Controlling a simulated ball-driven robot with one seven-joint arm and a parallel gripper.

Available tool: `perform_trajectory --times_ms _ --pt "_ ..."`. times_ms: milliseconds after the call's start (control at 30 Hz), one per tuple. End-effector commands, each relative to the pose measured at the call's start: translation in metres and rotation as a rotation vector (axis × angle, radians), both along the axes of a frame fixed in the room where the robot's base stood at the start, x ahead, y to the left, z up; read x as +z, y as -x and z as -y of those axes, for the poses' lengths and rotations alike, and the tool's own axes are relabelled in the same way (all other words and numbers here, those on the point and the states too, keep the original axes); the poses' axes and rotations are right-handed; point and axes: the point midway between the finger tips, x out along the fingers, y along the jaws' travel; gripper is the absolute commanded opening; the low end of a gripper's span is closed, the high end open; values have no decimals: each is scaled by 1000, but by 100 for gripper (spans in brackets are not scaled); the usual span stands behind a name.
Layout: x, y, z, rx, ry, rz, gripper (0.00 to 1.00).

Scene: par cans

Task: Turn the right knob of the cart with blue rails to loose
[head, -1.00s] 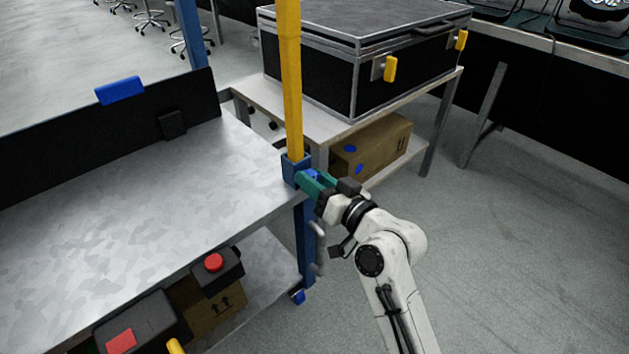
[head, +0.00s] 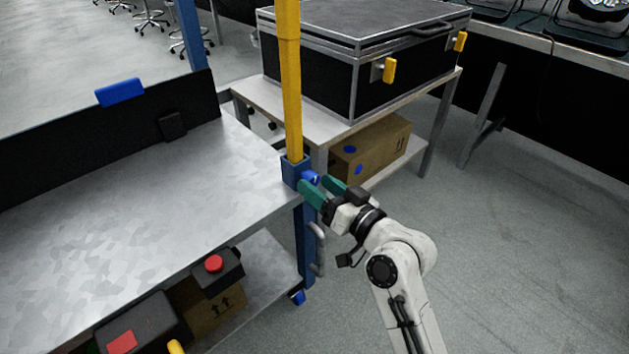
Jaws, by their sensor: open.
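The cart has a grey metal top (head: 190,190) and blue corner posts, with a blue rail post (head: 308,245) at its right corner. A yellow upright (head: 290,85) stands in the blue socket (head: 294,171) on that corner. A small round blue knob (head: 312,177) sticks out on the right side of the socket. My gripper (head: 315,183) has teal fingers, open and empty, just to the lower right of the knob. The tips are close to the knob; I cannot tell whether they touch it. The knob's angle is too small to read.
A black flight case (head: 365,60) with yellow latches stands on a table behind, with a cardboard box (head: 370,150) below. A grey handle (head: 317,248) hangs by the post. Floor (head: 520,240) to the right is clear.

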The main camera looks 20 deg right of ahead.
Motion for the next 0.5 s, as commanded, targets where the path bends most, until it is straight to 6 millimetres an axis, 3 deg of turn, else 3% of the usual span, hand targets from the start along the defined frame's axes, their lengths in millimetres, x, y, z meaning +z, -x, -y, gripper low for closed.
perform_trajectory --times_ms 300,500 --pt "0 58 19 -1 0 -3 61" --pt "0 78 25 0 2 -2 61"
